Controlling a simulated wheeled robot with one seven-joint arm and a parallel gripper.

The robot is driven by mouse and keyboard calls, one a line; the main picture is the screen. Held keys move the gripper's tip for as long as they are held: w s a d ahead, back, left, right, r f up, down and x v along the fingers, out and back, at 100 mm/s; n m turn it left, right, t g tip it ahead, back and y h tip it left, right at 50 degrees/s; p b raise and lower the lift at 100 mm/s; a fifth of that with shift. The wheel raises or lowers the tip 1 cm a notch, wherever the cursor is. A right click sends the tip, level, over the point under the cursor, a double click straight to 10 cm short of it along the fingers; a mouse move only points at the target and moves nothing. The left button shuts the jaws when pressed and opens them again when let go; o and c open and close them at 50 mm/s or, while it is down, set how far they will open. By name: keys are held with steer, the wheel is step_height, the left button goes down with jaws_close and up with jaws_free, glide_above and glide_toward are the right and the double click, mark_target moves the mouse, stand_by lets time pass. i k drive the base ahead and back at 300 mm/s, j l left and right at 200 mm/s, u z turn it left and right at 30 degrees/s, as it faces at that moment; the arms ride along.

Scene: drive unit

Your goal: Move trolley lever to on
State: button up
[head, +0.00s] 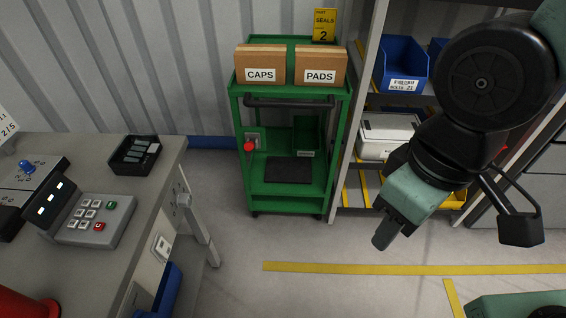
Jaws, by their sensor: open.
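A green trolley (239,182) stands against the corrugated wall in the middle of the head view. Its lever has a red knob (250,146) and sits on a small grey plate at the trolley's left front post, below the dark handle bar (290,102). The lever's exact position is too small to tell. My gripper (384,238) hangs to the right of the trolley and nearer to me, pointing down and to the left. It is empty and apart from the trolley and lever. One finger hides most of the other.
Boxes marked CAPS (261,60) and PADS (319,65) stand on the trolley's top. A grey workbench (120,180) with a keypad console (90,220) is at the left. Shelving with a blue bin (403,60) is right of the trolley. The floor before the trolley is clear.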

mark_target(249, 146)
steer(key=i+j+u, duration=0.2)
steer(key=u, duration=0.15)
steer(key=i+j+u, duration=0.1)
steer(key=i+u, duration=0.6)
steer(key=k+j, duration=0.05)
steer(key=k, duration=0.05)
